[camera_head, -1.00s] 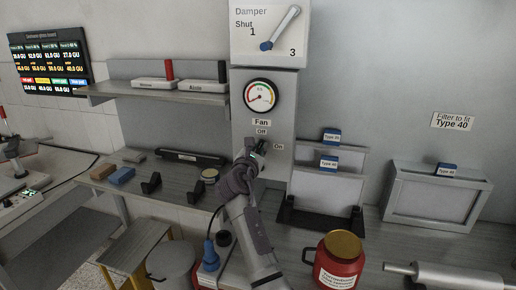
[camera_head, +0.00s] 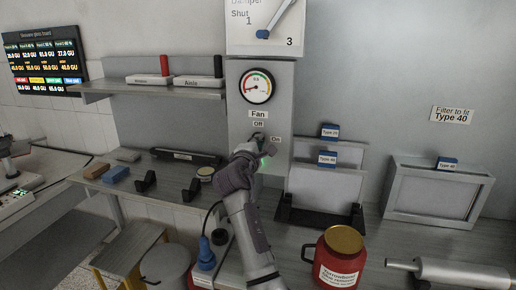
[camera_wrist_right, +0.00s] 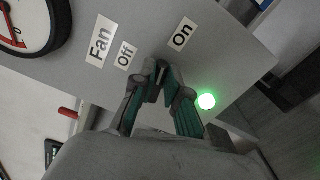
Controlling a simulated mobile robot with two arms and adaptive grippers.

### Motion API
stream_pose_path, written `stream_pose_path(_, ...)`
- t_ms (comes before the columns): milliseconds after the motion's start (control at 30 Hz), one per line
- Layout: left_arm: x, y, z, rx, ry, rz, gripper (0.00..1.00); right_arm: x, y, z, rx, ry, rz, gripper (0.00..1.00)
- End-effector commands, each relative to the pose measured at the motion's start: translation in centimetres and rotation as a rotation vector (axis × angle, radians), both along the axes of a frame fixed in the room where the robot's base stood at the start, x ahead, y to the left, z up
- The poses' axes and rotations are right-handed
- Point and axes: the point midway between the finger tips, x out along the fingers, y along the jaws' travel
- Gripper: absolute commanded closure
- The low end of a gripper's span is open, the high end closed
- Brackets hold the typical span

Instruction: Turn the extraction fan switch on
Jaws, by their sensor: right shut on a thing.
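The fan switch (camera_head: 257,137) is a small dark knob on the grey panel (camera_head: 241,120), below the labels "Fan" and "Off" and left of "On". My right gripper (camera_head: 257,146) is at the panel and shut on the switch, covering most of it. In the right wrist view the fingertips (camera_wrist_right: 162,70) meet at the switch between the "Off" label (camera_wrist_right: 125,55) and the "On" label (camera_wrist_right: 183,34). A green lamp (camera_wrist_right: 206,101) glows beside the fingers. The knob's exact direction is hidden.
A dial gauge (camera_head: 256,86) is above the switch, with a damper lever (camera_head: 278,20) higher up. A shelf (camera_head: 150,91) is at left. Filter racks (camera_head: 326,187) stand right of my arm. A red jar (camera_head: 338,262) stands at the front of the bench.

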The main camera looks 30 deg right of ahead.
Motion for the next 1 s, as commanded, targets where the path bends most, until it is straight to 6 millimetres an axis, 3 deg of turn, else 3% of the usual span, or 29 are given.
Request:
stream_pose_path(400,0.0,0.1,-2.0,0.002,0.001,0.000,0.63,0.0,0.0,-0.3,0.143,-0.170,0.002,1.00)
stream_pose_path(1000,0.0,0.2,-2.1,0.002,0.001,0.001,0.63,0.0,0.0,-0.1,0.171,-0.204,0.002,1.00)
